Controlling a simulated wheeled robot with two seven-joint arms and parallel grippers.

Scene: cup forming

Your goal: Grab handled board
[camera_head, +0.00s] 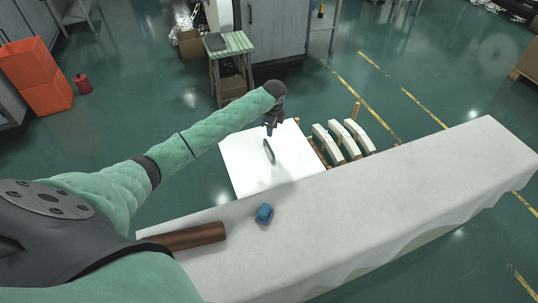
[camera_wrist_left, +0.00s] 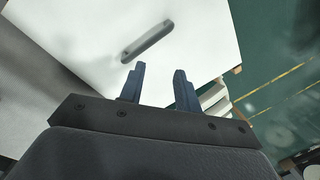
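The handled board (camera_head: 245,172) is a flat white panel beyond the far edge of the cloth-covered table, with a dark grey bar handle (camera_head: 268,151) on its top face. In the left wrist view the handle (camera_wrist_left: 148,41) lies on the white board (camera_wrist_left: 205,55), just beyond my fingertips. My left gripper (camera_head: 271,128) is above the board near the handle. Its two dark fingers (camera_wrist_left: 160,70) are apart with nothing between them, and they do not enclose the handle. My right gripper is not in view.
Several white curved pieces (camera_head: 342,139) stand in a rack right of the board. A small green-topped stand (camera_head: 229,44) is behind.

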